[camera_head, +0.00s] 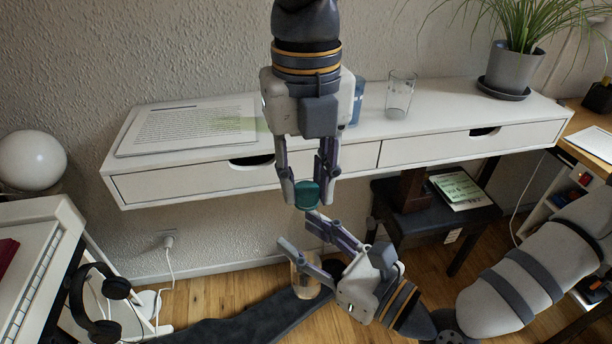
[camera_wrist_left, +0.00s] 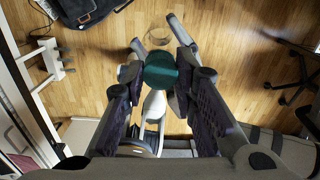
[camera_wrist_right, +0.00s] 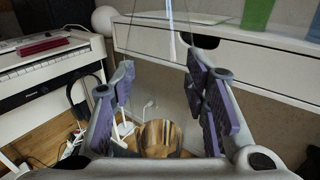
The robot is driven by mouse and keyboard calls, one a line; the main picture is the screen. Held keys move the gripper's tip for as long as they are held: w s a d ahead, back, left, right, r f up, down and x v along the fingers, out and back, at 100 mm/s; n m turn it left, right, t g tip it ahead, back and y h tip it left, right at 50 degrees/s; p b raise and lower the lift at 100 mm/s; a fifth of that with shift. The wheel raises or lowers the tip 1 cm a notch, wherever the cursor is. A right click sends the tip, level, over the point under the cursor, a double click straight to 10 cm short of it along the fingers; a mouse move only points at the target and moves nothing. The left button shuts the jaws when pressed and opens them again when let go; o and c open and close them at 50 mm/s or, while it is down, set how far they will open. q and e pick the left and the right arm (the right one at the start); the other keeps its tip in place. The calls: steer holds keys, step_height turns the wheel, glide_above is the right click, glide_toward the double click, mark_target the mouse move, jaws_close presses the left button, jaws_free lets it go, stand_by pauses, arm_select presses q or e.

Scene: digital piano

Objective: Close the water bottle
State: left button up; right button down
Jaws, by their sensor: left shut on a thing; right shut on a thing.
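My left gripper (camera_head: 307,190) points down and is shut on a teal cap (camera_head: 307,198). The cap (camera_wrist_left: 160,70) also shows between its fingers in the left wrist view. My right gripper (camera_head: 299,232) is below it, shut on a clear, see-through bottle. The bottle's lower end (camera_head: 306,285) shows below the right fingers, and its round base (camera_wrist_right: 160,138) shows in the right wrist view. The bottle stands roughly upright in the air. The cap is above the bottle's upper end; I cannot tell whether they touch, as the fingers and clear material hide the rim.
A white wall desk (camera_head: 350,155) with drawers is behind the grippers. It carries a clear glass (camera_head: 400,95), an open sheet (camera_head: 190,125) and a potted plant (camera_head: 513,65). A white piano (camera_head: 30,260) and headphones (camera_head: 100,300) are at left, a dark bench (camera_head: 440,215) at right.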

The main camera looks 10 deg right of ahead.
arm_select(q)
steer(key=m, duration=0.7)
steer(key=shift+m, duration=0.3)
steer(key=m, duration=0.5)
steer(key=shift+m, duration=0.4)
steer(key=o, duration=0.7)
steer(key=shift+r, duration=2.3)
steer(key=shift+c, duration=0.3)
